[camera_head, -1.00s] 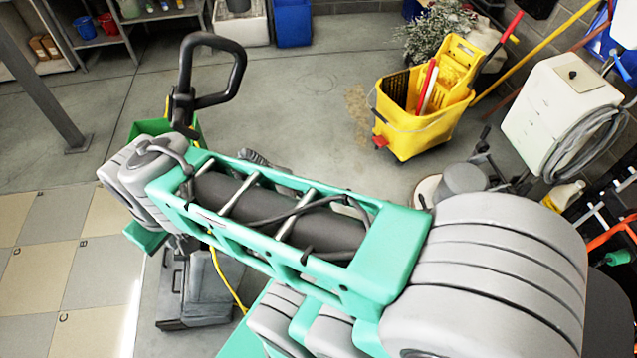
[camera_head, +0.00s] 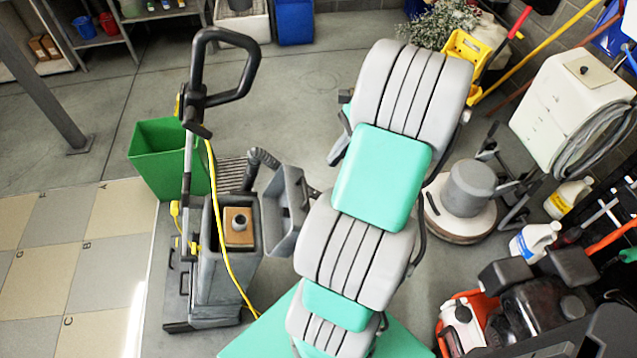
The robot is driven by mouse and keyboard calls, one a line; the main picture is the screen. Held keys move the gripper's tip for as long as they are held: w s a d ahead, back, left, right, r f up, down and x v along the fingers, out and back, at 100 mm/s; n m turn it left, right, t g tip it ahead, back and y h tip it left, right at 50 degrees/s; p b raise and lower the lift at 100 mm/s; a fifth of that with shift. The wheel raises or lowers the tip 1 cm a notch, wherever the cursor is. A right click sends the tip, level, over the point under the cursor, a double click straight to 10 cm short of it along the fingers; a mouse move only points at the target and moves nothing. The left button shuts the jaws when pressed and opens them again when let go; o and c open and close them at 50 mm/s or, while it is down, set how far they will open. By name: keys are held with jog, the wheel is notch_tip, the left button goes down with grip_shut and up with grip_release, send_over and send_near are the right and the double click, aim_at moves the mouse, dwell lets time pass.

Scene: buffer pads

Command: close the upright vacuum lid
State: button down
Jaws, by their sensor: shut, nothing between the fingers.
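The upright vacuum (camera_head: 225,262) stands on the floor left of centre, with a grey body, a tall black loop handle and a yellow cord. Its lid (camera_head: 285,212) is open, swung out to the right side of the body like a hollow grey tray. The opened body shows a tan square part with a grey round piece on top. My gripper cannot be made out; my large grey and teal arm links cover the area just right of the lid. A small dark piece shows between the lid and my arm, and I cannot tell what it is.
A green bin (camera_head: 165,160) stands behind the vacuum on the left. A round floor machine (camera_head: 468,190), white bottles (camera_head: 535,240) and a white wheeled unit (camera_head: 570,110) crowd the right. A yellow mop bucket (camera_head: 465,48) is partly hidden behind my arm. The floor behind the vacuum is open.

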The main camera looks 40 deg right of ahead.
jog(key=s+d+f+m, duration=0.2)
jog(key=s+d, duration=0.1)
jog(key=s, duration=0.1)
jog(key=w+a+f+b, duration=0.3)
jog(key=w+a+f, duration=0.2)
jog(key=a+f, duration=0.1)
jog(key=shift+w+a+m+t, duration=0.3)
jog(key=shift+w+a+t, duration=0.1)
jog(key=shift+a, duration=0.45)
